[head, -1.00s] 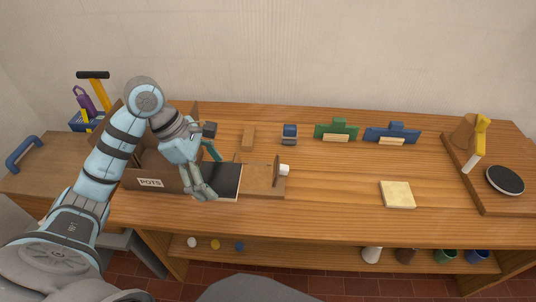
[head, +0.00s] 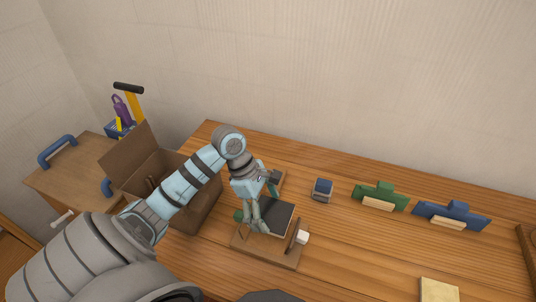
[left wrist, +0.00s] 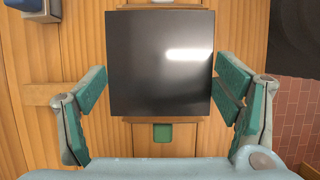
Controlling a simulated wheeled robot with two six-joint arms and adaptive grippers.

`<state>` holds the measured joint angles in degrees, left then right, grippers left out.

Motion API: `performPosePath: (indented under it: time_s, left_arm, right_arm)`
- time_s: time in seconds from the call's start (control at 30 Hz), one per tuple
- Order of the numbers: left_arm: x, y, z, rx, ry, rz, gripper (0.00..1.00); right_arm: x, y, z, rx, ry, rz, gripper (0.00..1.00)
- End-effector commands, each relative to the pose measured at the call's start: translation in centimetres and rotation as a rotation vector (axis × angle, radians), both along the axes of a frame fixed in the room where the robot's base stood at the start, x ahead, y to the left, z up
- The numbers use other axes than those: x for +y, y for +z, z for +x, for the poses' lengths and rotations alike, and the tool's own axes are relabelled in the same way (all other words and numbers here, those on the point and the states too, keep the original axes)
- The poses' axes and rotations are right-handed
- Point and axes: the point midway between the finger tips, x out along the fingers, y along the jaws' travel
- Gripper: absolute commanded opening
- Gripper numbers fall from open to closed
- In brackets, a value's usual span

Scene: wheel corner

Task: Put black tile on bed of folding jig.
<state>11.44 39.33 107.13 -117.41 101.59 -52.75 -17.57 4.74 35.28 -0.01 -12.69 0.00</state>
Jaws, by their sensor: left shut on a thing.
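My left gripper (head: 262,227) is shut on the black tile (head: 280,215), a flat, dark square. In the left wrist view the tile (left wrist: 160,62) lies between the green-padded fingers, with the right finger at its edge. The folding jig (head: 262,250) is a wooden board with an upright brown flap (head: 292,235) and a white knob (head: 303,237) at its right. The tile is over the jig's middle, left of the flap; I cannot tell whether it touches the bed. A green piece (head: 238,215) shows at the jig's left end. My right gripper is out of view.
An open cardboard box (head: 200,205) stands left of the jig. Behind and right are a blue-grey block (head: 321,190), a green holder (head: 380,195) and a blue holder (head: 450,214). A pale square pad (head: 438,290) lies front right. The table between is clear.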

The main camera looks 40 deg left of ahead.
Motion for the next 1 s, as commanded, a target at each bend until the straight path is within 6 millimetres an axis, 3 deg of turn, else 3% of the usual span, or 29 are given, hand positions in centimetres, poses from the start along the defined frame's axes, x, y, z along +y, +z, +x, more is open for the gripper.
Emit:
performPosePath:
  time_s: [0.17,0.5,0.87,0.9,1.0]
  left_arm:
    - [-0.1,-4.1,-0.1,0.003,0.000,-0.001,0.44]
    - [-0.1,-9.3,-0.1,0.001,0.001,-0.001,0.44]
    - [0.0,-9.8,0.0,-0.001,-0.001,0.000,0.44]
    - [0.0,-9.8,-0.1,0.000,-0.001,0.000,0.86]
    - [0.0,-9.7,-0.1,0.000,-0.001,0.000,1.00]
  right_arm:
    - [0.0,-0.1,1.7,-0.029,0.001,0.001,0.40]
    - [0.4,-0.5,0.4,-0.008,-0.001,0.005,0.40]
    - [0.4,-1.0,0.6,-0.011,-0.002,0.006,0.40]
    - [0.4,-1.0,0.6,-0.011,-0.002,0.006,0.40]
    - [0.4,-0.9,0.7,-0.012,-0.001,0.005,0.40]
